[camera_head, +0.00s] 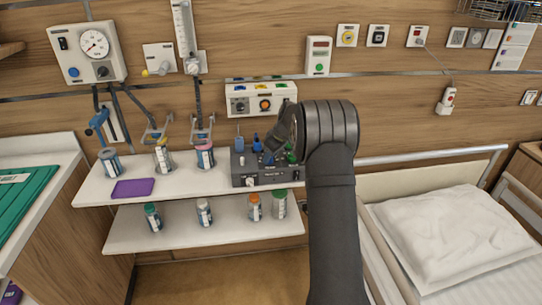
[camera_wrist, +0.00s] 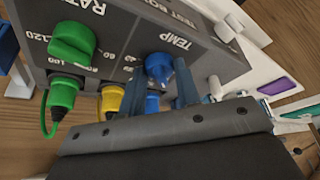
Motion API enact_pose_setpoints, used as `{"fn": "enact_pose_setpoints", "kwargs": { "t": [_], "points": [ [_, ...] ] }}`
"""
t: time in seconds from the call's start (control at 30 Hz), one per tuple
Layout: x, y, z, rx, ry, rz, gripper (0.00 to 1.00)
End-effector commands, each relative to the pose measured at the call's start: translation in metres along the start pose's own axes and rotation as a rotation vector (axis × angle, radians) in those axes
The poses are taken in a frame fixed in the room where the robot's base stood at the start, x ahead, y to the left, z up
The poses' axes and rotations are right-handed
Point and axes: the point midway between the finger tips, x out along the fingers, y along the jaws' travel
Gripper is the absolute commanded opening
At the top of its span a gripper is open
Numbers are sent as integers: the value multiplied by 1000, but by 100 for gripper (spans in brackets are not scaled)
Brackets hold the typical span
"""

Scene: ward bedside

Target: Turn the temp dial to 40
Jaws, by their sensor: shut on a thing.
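The grey test box (camera_head: 262,180) stands on the upper white shelf. In the wrist view its panel (camera_wrist: 115,25) carries a blue dial (camera_wrist: 159,65) beside the word TEMP. A green dial (camera_wrist: 72,40) marked RATE sits to its left. My gripper (camera_wrist: 160,88) is shut on the blue TEMP dial, with one finger on each side of it. In the head view my gripper (camera_head: 277,152) is at the box top, partly hidden by my wrist. Scale figures near the TEMP dial are partly covered, and I cannot tell its reading.
Green (camera_wrist: 63,97), yellow (camera_wrist: 110,100) and blue (camera_wrist: 152,104) plugs sit close to the fingers. A white toggle (camera_wrist: 215,86) is just right of them. Several jars line the upper shelf (camera_head: 90,190), with a purple pad (camera_head: 133,188). A bed with a pillow (camera_head: 450,235) stands right.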

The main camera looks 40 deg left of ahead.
Motion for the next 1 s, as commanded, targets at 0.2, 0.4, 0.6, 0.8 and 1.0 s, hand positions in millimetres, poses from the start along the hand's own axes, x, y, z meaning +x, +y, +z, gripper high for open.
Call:
{"fn": "enact_pose_setpoints", "kwargs": {
  "t": [0.2,0.4,0.6,0.8,1.0],
  "points": [
    [0,0,0,21,0,10,7],
    [0,-2,0,102,0,42,7],
    [0,-3,-1,247,0,103,7],
    [0,-5,-1,422,0,176,7],
    [1,-7,-2,595,-1,248,7]
  ]
}}
